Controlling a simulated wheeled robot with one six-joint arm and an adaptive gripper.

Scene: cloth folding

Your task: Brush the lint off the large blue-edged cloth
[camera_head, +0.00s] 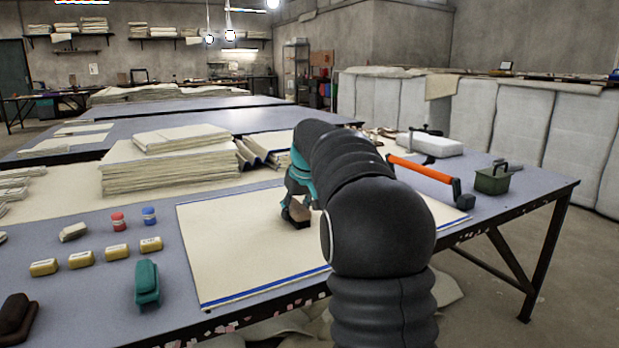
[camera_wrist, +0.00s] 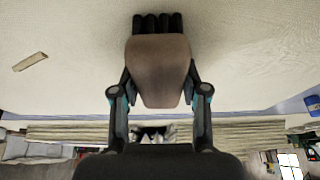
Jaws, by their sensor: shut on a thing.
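The large cream cloth with blue edges (camera_head: 245,255) lies flat on the blue-grey table, and its pale surface fills much of the wrist view (camera_wrist: 250,60). My gripper (camera_wrist: 160,88) is shut on a brown brush (camera_wrist: 158,65) with dark bristles. In the head view my gripper (camera_head: 289,208) holds the brush (camera_head: 300,212) low over the cloth's middle; I cannot tell whether the bristles touch it. A small beige strip (camera_wrist: 30,62) lies on the cloth in the wrist view. No lint is clear to me. My arm hides part of the cloth's right half.
Stacked cloths (camera_head: 165,170) stand behind the cloth. Yellow blocks (camera_head: 115,252), a teal tool (camera_head: 147,284) and a dark brown object (camera_head: 15,316) lie left. An orange-handled tool (camera_head: 425,172) and a green box (camera_head: 492,181) are right. The table edge runs along the front.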

